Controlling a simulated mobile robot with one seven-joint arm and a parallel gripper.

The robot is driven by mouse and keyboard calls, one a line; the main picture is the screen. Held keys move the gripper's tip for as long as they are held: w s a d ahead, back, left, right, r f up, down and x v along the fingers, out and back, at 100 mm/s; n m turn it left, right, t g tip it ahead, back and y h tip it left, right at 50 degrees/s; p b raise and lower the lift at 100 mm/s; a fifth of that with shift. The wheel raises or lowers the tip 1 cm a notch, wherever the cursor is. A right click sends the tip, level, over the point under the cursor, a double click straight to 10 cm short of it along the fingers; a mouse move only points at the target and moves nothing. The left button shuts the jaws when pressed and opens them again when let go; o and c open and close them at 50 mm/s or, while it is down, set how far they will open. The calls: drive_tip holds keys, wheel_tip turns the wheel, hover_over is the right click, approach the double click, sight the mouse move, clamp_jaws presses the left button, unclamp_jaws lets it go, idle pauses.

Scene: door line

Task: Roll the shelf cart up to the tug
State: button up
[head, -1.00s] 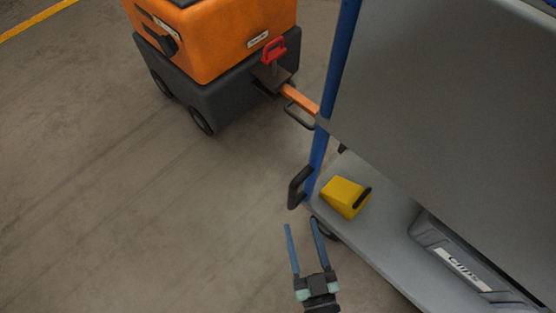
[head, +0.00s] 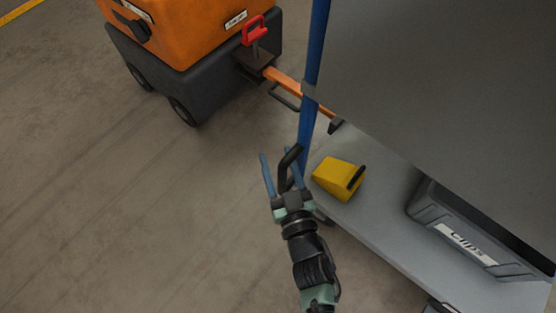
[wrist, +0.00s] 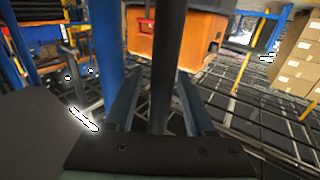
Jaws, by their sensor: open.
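The shelf cart has blue posts (head: 312,70) and grey shelves (head: 420,90). A black handle (head: 284,172) sticks out from its near post. My gripper (head: 277,157) is open at that handle, one finger on each side. In the wrist view the dark handle bar (wrist: 168,60) stands upright between the fingers, with the blue post to its left. The orange tug (head: 180,30) with a black base stands at upper left. An orange drawbar (head: 285,81) runs from the cart to the tug's hitch, below a red-handled pin (head: 254,30). Whether they are coupled cannot be told.
A yellow wheel chock (head: 335,177) and a grey bin (head: 465,230) labelled "Clips" sit on the cart's lower shelf. The floor left of the cart is clear. Stacked cardboard boxes (wrist: 297,60) show at right in the wrist view.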

clamp_jaws()
idle(1.4)
